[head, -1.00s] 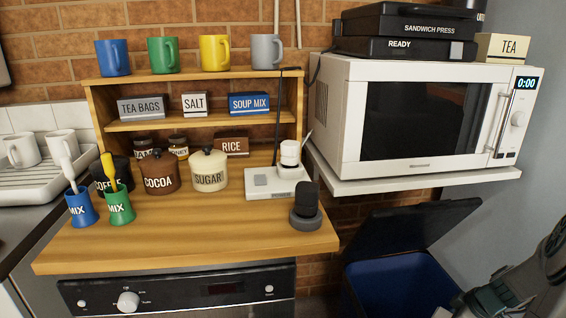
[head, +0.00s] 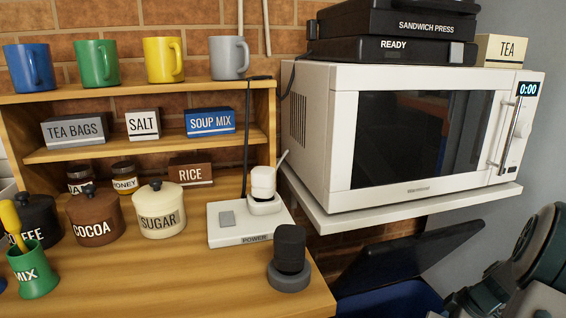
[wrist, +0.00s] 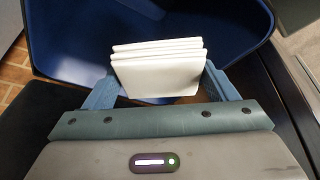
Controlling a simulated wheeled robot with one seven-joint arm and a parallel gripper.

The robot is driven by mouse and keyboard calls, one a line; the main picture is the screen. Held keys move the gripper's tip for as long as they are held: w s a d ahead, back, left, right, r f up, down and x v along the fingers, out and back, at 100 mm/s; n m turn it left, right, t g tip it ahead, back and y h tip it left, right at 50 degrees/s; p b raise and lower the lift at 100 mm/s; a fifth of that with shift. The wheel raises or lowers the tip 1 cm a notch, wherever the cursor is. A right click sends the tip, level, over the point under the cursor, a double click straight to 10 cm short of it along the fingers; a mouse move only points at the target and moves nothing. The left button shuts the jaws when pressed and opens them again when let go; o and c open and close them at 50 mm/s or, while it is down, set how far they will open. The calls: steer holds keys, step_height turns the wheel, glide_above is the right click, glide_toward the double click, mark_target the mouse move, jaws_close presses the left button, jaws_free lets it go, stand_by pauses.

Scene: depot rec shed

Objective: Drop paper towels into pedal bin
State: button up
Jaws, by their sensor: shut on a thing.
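My gripper (wrist: 158,80) is shut on a stack of white folded paper towels (wrist: 157,78), held between its two blue fingers in the wrist view. The open bin's blue inside (wrist: 75,38) spreads behind and around the stack there. In the head view the bin (head: 390,300) stands below the microwave shelf at the bottom edge, mostly cut off. Its dark lid (head: 415,255) is raised and leans at the back. My arm enters at the lower right of the head view. The fingers are not clearly seen there.
A white microwave (head: 420,130) sits on a wall shelf (head: 400,207) above the bin. The wooden counter (head: 170,280) to the left carries jars, a green MIX cup (head: 33,272), a power strip (head: 235,222) and a black speaker-like device (head: 290,255).

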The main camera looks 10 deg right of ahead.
step_height(320, 180, down, 6)
steer(key=b, duration=0.3)
steer(key=shift+a+b, duration=0.15)
steer(key=shift+b, duration=0.15)
steer(key=o, duration=0.9)
steer(key=shift+c, duration=0.2)
steer(key=p+v, duration=0.4)
steer(key=v, duration=1)
steer(key=shift+a, duration=0.15)
